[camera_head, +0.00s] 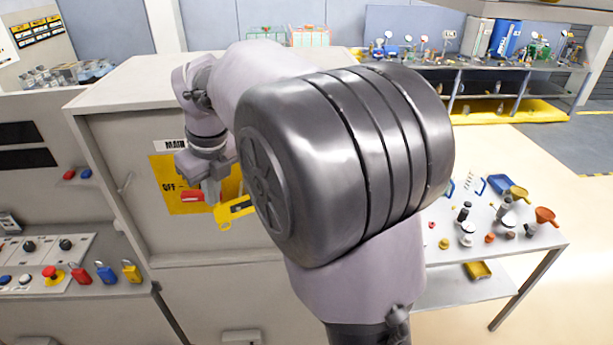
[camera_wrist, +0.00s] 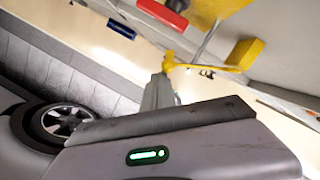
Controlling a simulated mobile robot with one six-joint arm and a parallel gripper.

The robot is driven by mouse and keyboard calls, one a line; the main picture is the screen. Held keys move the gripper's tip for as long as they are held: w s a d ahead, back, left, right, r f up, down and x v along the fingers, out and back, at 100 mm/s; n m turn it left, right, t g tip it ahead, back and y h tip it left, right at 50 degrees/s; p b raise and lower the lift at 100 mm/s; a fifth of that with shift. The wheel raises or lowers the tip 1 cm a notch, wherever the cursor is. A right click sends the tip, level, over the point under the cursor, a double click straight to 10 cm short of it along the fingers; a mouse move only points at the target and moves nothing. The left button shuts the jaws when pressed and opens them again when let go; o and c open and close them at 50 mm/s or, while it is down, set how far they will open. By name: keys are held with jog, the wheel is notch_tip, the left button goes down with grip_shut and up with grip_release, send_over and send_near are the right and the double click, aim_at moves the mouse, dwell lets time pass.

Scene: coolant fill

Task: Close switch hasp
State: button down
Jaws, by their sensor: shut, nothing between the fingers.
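The yellow switch plate (camera_head: 172,172), with the letters OFF, is on the grey cabinet front below a MAIN label. A red switch handle (camera_head: 191,196) sticks out there; it also shows at the top of the wrist view (camera_wrist: 163,13). The yellow hasp (camera_head: 235,212) juts out to the right of the handle, with a looped end; its yellow arm also shows in the wrist view (camera_wrist: 240,58). My gripper (camera_head: 212,198) is shut and empty, its tip between handle and hasp. In the wrist view its fingertip (camera_wrist: 160,88) appears close to the hasp's end; contact is unclear.
Red, blue and yellow padlocks (camera_head: 105,272) hang on the panel at left, near an emergency stop button (camera_head: 52,274). A table with bottles and funnels (camera_head: 545,238) stands at right. My arm blocks much of the middle view.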

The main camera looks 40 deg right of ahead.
jog(key=shift+w+d+p, duration=0.15)
jog(key=shift+w+p, duration=0.15)
jog(key=shift+w, duration=0.8)
jog(key=shift+w+d+p, duration=0.1)
jog(key=shift+w+p, duration=0.15)
jog(key=shift+w, duration=0.85)
